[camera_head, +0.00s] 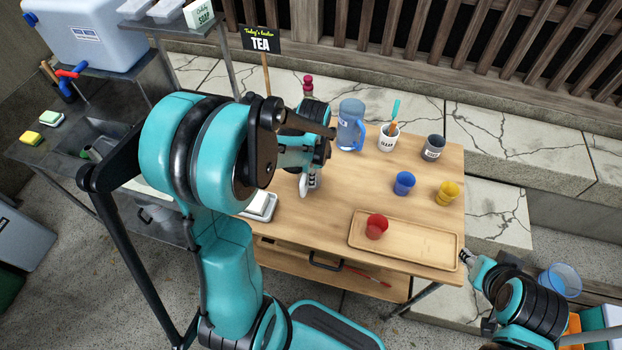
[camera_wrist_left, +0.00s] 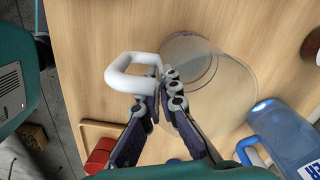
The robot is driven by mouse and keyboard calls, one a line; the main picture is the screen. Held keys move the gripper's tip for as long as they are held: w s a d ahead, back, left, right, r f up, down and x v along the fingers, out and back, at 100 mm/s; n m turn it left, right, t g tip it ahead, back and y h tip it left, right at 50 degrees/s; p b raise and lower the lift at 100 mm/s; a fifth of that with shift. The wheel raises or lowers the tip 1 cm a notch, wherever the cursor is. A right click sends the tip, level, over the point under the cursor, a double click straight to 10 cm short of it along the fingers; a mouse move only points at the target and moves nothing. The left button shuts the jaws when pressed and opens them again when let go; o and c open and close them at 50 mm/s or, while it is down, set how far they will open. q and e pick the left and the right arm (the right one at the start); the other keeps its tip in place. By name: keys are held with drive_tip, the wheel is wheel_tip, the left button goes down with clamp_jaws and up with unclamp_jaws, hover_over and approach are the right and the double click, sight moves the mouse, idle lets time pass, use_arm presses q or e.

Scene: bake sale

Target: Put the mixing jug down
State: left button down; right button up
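The mixing jug is clear with a white handle; it shows in the left wrist view (camera_wrist_left: 215,85), above the wooden tabletop. My left gripper (camera_wrist_left: 165,88) is closed on the white handle, on the side next to the jug wall. In the head view my left gripper (camera_head: 311,178) is over the table's left part, with the white handle (camera_head: 303,186) at its fingers; the arm hides most of the jug. I cannot tell whether the jug's base touches the table. My right gripper (camera_head: 466,258) is by the table's front right corner; its fingers are too small to read.
On the table (camera_head: 330,215) stand a blue pitcher (camera_head: 350,127), a white utensil cup (camera_head: 388,138), a grey cup (camera_head: 433,147), a blue cup (camera_head: 404,184) and yellow cups (camera_head: 446,193). A wooden tray (camera_head: 420,243) holds a red cup (camera_head: 376,227). A tea sign (camera_head: 262,44) stands behind.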

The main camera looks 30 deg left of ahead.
use_arm(q)
drive_tip(key=shift+f, duration=0.15)
drive_tip(key=c, duration=1.7)
unclamp_jaws()
